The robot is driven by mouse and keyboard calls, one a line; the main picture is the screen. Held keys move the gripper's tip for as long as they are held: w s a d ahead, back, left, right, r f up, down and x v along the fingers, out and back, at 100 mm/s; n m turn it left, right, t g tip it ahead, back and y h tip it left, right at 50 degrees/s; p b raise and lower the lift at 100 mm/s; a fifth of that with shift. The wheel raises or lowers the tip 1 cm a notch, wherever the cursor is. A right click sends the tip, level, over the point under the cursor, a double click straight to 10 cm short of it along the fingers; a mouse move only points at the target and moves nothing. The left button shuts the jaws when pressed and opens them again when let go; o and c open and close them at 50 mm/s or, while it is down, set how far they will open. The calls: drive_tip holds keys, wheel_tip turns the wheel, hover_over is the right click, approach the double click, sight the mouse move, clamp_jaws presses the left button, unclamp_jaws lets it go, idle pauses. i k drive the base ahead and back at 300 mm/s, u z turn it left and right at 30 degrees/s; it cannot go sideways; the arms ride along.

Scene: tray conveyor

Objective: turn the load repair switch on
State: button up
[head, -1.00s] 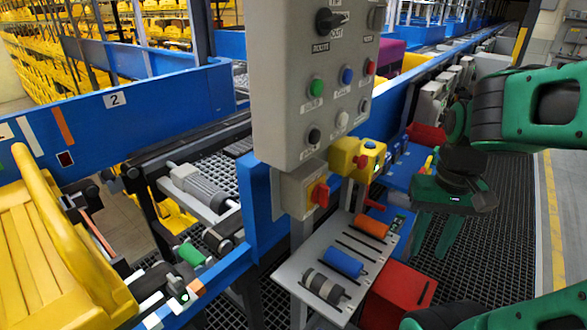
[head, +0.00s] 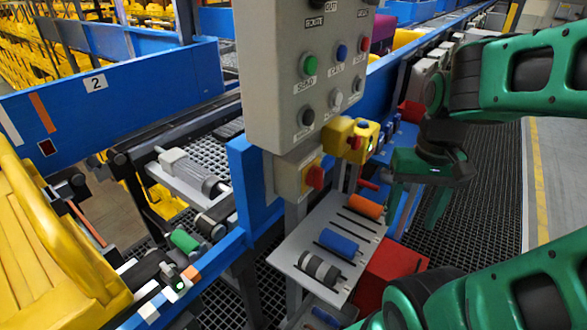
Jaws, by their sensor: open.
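A red rotary switch (head: 313,177) on a yellow plate sits on a small grey box below the grey control panel (head: 268,90). No label for load repair is legible, so I cannot tell for sure which control is that switch. A yellow box (head: 339,136) with red and blue parts is mounted to the right of the red switch. My gripper (head: 414,212) points downward with its green fingers apart and empty. It is to the right of the yellow box and the red switch, apparently touching neither.
A sloped grey tray (head: 290,257) holds orange, blue and grey rollers below the red switch. A red bin (head: 405,262) stands beside it. A blue conveyor rail (head: 120,85) and a yellow tray (head: 45,235) are at left. Dark grating floor (head: 478,205) lies open at right.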

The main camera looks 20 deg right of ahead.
sight(314, 178)
drive_tip(key=z, duration=0.3)
drive_tip(key=k, duration=1.25)
drive_tip(key=u, duration=0.1)
